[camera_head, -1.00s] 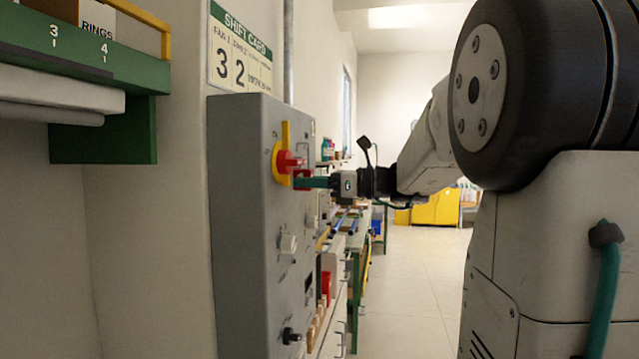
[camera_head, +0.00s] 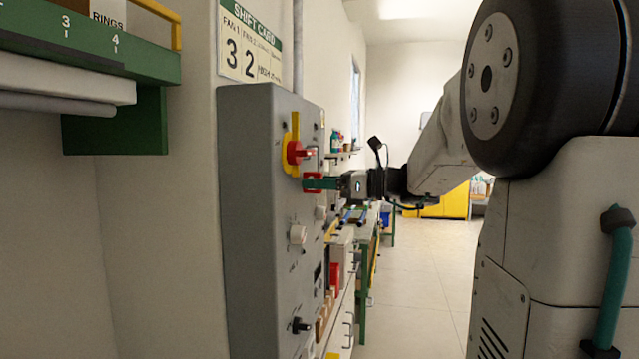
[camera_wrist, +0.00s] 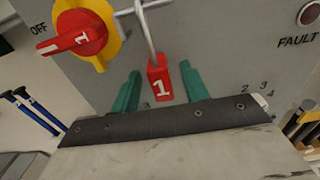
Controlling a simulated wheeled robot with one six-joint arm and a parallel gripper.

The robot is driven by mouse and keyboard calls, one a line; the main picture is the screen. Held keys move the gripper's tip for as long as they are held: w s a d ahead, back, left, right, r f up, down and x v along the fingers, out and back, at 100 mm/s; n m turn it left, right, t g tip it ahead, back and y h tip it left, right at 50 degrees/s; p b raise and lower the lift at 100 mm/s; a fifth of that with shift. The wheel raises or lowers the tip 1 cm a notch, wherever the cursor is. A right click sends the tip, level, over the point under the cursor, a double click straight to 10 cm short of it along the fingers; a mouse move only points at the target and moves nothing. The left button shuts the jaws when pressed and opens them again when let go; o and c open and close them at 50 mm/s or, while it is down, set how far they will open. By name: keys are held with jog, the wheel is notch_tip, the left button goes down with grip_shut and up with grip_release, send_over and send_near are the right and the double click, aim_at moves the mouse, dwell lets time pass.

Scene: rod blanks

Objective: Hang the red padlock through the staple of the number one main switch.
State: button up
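The red padlock (camera_wrist: 160,82), marked 1, hangs by its grey shackle (camera_wrist: 147,35) in front of the switch panel. The shackle crosses a thin metal bar (camera_wrist: 125,11), which looks like the staple, at the top edge of the wrist view. Its upper end is cut off, so I cannot tell whether it is closed. My gripper's (camera_wrist: 160,88) teal fingers stand open on both sides of the padlock, with a small gap each side. The number one main switch (camera_wrist: 80,36) is a red handle on a yellow plate, up and left. The head view shows the padlock (camera_head: 313,190) beside my fingers below the switch (camera_head: 297,152).
The grey panel (camera_head: 250,210) carries smaller knobs (camera_head: 298,234) below the switch. A FAULT lamp (camera_wrist: 310,13) is at right in the wrist view. A green shelf (camera_head: 120,120) is at left. A workbench (camera_head: 365,290) stands beyond the panel; floor is clear to its right.

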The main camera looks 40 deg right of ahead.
jog(key=v, duration=0.7)
jog(key=shift+s+d, duration=0.25)
jog(key=shift+s, duration=0.05)
jog(key=s+a+f+n+g+h, duration=0.2)
jog(key=s+a+f+n+g, duration=0.25)
jog(key=a+f+n, duration=0.35)
jog(key=s+a+f+n+g+h, duration=0.2)
jog(key=s+a+f+n+g, duration=0.25)
jog(key=f, duration=0.55)
jog(key=s+a+f+n+g+h, duration=0.2)
jog(key=s+a+f+n+h, duration=0.1)
jog(key=s+n, duration=0.3)
jog(key=s+a+f+n+g+h, duration=0.1)
jog(key=s+a+n+h, duration=0.3)
jog(key=n, duration=0.6)
jog(key=shift+s+a+f+g, duration=0.4)
jog(key=shift+s+a+f, duration=0.5)
jog(key=shift+s+a, duration=0.15)
